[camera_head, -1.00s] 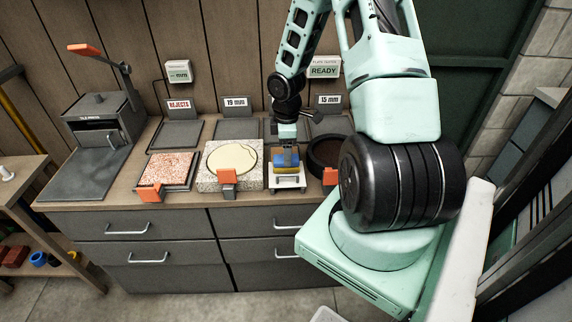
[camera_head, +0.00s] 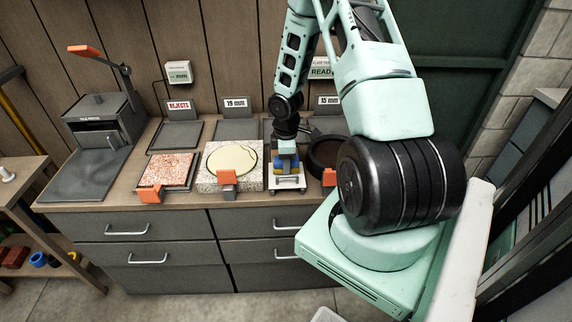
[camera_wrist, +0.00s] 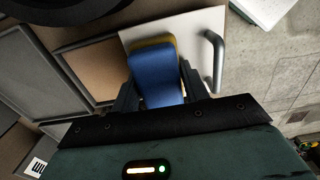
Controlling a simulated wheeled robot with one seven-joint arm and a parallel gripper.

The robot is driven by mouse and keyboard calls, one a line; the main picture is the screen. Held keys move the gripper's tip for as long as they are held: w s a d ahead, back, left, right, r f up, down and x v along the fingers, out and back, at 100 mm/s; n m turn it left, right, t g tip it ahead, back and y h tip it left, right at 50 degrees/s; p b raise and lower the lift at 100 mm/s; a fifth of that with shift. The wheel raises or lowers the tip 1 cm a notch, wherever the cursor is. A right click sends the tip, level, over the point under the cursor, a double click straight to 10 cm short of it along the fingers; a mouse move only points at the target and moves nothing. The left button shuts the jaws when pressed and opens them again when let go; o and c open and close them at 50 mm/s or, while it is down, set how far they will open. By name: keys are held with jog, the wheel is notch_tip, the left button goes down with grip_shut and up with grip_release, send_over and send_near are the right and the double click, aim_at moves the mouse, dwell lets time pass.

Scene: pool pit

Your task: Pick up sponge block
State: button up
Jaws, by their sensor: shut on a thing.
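The sponge block (camera_wrist: 156,76) is blue with a yellow layer under it in the wrist view. It sits between the two dark fingers of my gripper (camera_wrist: 160,88), which is shut on it. In the head view the sponge block (camera_head: 283,167) shows as a small blue and yellow piece below my gripper (camera_head: 286,160), over a white plate (camera_head: 287,184) on the counter. The white plate also shows in the wrist view (camera_wrist: 135,38). I cannot tell whether the sponge touches the plate.
A speckled block with a cream disc (camera_head: 231,160) and orange clamp stands left of the sponge. A dark round pan (camera_head: 324,153) is close on its right. A pinkish speckled slab (camera_head: 168,168), grey trays (camera_head: 180,135) and a lever press (camera_head: 103,118) are further left.

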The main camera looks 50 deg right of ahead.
notch_tip(320, 180, up, 10)
jog(key=shift+r+p, duration=0.1)
jog(key=shift+p, duration=0.25)
